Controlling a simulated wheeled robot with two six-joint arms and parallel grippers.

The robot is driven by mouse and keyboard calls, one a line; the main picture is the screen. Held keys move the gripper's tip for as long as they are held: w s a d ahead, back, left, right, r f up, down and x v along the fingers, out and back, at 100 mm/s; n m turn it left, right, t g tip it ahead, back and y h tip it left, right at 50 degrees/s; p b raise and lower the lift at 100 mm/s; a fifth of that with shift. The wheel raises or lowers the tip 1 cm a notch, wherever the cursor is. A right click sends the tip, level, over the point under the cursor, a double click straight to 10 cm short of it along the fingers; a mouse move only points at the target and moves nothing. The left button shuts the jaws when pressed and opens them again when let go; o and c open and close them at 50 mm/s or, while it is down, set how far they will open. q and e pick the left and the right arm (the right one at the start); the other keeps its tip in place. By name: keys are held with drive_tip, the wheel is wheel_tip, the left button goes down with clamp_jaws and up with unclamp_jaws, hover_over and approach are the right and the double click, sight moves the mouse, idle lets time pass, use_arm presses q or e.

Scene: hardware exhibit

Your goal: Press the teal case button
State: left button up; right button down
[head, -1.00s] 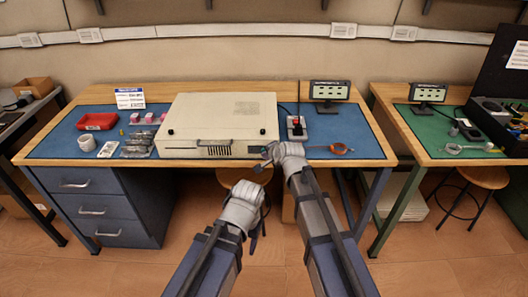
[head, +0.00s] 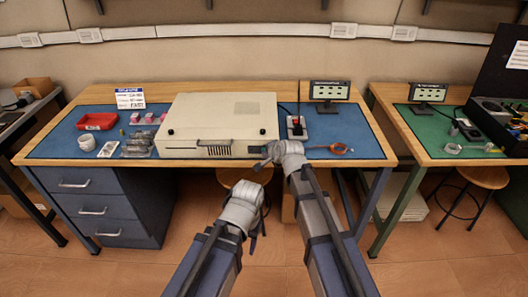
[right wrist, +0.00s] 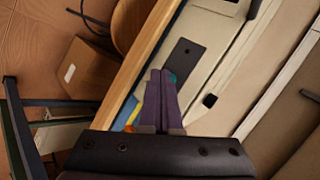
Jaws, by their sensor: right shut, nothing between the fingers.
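The beige case (head: 222,118) lies flat on the blue mat of the middle bench, its front panel facing me. The teal button (right wrist: 173,78) shows as a small teal patch by the dark panel (right wrist: 187,58) on the case front in the right wrist view, partly hidden by my fingertips. My right gripper (head: 262,159) is shut and empty, its tips at the right end of the case front. In the right wrist view its fingers (right wrist: 160,78) overlap the button's edge; I cannot tell whether they touch it. My left gripper (head: 257,236) hangs low in front of the bench, its jaws unclear.
A stool (head: 243,178) stands under the bench.

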idle(0.6)
drive_tip(key=shift+s, duration=0.75)
drive_tip(key=s, duration=0.5)
idle(0.7)
